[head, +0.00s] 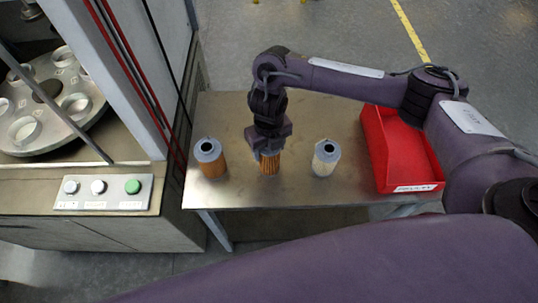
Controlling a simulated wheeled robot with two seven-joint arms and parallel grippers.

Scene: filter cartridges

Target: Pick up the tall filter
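Three filter cartridges stand upright in a row on the metal table (300,190). The left filter (210,166) is orange-brown with a grey cap that has a dark hole. The middle filter (269,166) has an orange-brown pleated body, and its top is mostly hidden by my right gripper. The right filter (325,160) is cream with a grey cap. I cannot tell surely from above which is tallest. My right gripper (268,151) points down at the top of the middle filter. Its fingers are too small and hidden to show whether they grip it. My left gripper is not in view.
A red bin (385,150) with a white label stands on the table's right side. At left is a machine with a round holed plate (45,105) and a button panel (104,192). A frame post with red cables borders the table's left edge. The table's back left is clear.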

